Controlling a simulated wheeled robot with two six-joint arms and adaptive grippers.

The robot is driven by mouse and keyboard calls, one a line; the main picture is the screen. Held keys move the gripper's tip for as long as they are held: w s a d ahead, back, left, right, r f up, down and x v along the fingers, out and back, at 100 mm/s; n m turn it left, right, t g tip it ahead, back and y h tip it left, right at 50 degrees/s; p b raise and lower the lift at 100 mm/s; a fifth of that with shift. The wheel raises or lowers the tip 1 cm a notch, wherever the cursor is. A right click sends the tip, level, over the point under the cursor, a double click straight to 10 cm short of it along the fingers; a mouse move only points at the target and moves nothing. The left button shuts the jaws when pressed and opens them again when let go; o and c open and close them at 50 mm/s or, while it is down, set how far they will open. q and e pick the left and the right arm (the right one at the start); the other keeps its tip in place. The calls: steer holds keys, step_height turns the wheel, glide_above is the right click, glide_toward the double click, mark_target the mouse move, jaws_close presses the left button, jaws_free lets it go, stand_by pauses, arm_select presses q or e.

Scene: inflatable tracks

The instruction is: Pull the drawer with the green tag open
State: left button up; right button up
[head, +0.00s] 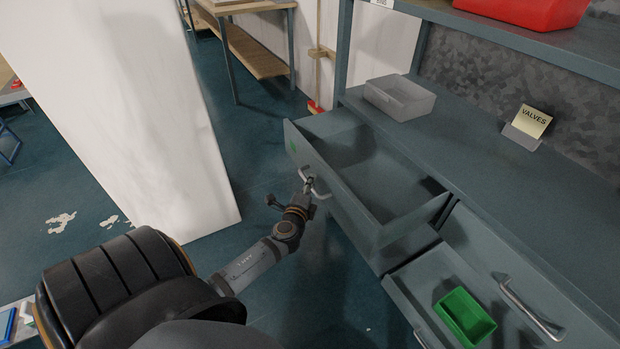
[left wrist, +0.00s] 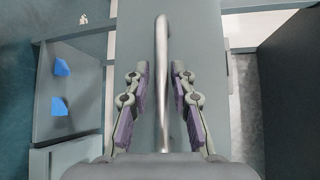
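The grey drawer (head: 382,233) with the green tag (head: 293,146) stands pulled out from the bench, and its inside looks mostly empty. Its curved metal handle (head: 316,189) is on the front panel, and it runs upright through the middle of the left wrist view (left wrist: 162,80). My left gripper (head: 307,184) is at this handle. In the left wrist view the two purple-padded fingers (left wrist: 162,88) stand on either side of the bar, with a gap on each side. My right gripper is not in view.
A second open drawer (head: 408,283) at lower right holds a green bin (head: 464,317). On the bench are a grey tray (head: 399,97) and a VALVES card (head: 534,122). A white panel (head: 130,100) stands at left. Blue pieces (left wrist: 60,86) show in the wrist view.

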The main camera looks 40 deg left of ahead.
arm_select(q)
steer(key=shift+o, duration=0.4)
steer(key=v, duration=1.2)
